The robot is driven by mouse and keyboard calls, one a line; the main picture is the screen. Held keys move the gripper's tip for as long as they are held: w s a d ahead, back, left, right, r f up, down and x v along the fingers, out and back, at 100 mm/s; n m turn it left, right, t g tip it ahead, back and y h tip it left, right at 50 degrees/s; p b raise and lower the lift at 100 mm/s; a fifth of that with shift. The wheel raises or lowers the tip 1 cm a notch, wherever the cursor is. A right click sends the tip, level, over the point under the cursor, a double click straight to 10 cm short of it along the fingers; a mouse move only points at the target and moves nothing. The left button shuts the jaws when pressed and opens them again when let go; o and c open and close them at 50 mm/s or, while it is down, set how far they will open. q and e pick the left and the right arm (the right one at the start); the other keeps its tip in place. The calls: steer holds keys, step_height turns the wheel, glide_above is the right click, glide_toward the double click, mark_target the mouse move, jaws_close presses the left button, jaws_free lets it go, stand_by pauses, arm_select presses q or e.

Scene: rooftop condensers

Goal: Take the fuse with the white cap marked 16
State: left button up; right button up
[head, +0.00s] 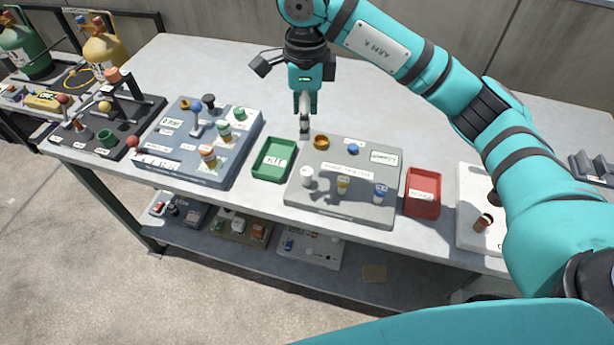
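My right gripper (305,120) points down at the back left corner of a grey board (345,213). Its fingers look close together, but the view is too small to tell whether they hold anything. On the board's front row stand a white-capped piece (307,175), a yellow one (342,185) and a blue one (380,191). I cannot read any number on the caps. An orange-brown round piece (321,142) and a blue one (353,149) sit at the board's back, just right of my fingertips. My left gripper is not in view.
A green tray (272,172) lies left of the board and a red tray (422,206) right of it. A blue-grey board (178,176) with several pieces and a black one (85,148) stand further left. The table's back (210,65) is clear.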

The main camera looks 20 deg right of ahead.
steer(key=p, duration=0.3)
glide_toward(306, 171)
step_height(306, 171, down, 5)
steer(key=shift+s+a+f, duration=0.1)
steer(key=shift+a, duration=0.05)
step_height(306, 171, down, 4)
steer(key=p, duration=0.2)
steer(key=shift+p, duration=0.35)
steer(key=shift+f, duration=0.6)
jaws_close()
